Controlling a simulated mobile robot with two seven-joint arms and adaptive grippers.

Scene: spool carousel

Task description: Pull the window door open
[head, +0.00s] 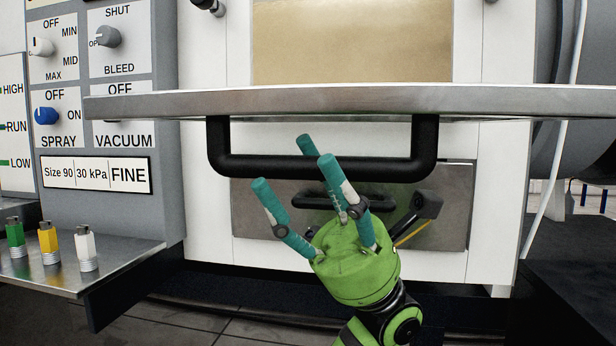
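A wide metal slab (350,101), which may be an edge of the window door, crosses the view. A thick black bar handle (240,163) hangs below it. Above and behind the slab is a tan window pane (352,42) in a white frame. My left gripper (298,172), green with three teal fingers, comes up from below at the handle's middle. Its fingers are spread and open, with nothing seen between them. The fingertips overlap the handle in the picture; I cannot tell whether they touch it. My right gripper is not in view.
A control panel (118,75) with knobs stands at the left. Below it, a metal shelf (120,249) holds green, yellow and white small parts. A lower grey panel (455,215) with a smaller black handle is behind my gripper. A pale cable (556,150) hangs at the right.

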